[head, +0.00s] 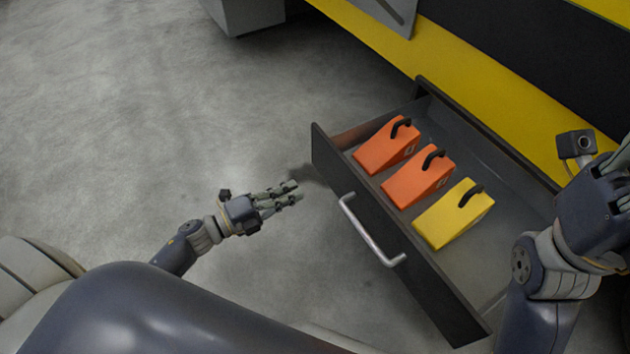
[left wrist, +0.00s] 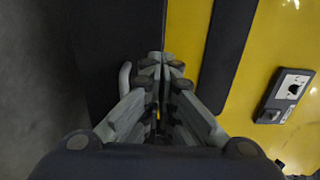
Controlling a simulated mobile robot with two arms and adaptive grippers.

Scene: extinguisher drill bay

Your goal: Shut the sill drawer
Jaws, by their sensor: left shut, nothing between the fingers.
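The sill drawer (head: 395,255) is pulled out from the yellow and black unit. Its dark front carries a silver bar handle (head: 367,232). Two orange wedge-shaped cases and one yellow case, each with a black handle, stand inside. My left gripper (head: 295,190) is shut and empty, to the left of the drawer front and apart from the handle. In the left wrist view its fingers (left wrist: 160,65) meet in front of the dark drawer front, with the pale handle (left wrist: 125,78) just left of them. My right gripper (head: 618,190) is partly cut off at the right edge; its fingers are unclear.
The yellow and black unit (head: 480,80) runs along the top right. A grey box (head: 243,14) stands at the top. The left wrist view shows a small panel with a dial (left wrist: 291,86) on the yellow face. Grey floor (head: 130,120) is clear on the left.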

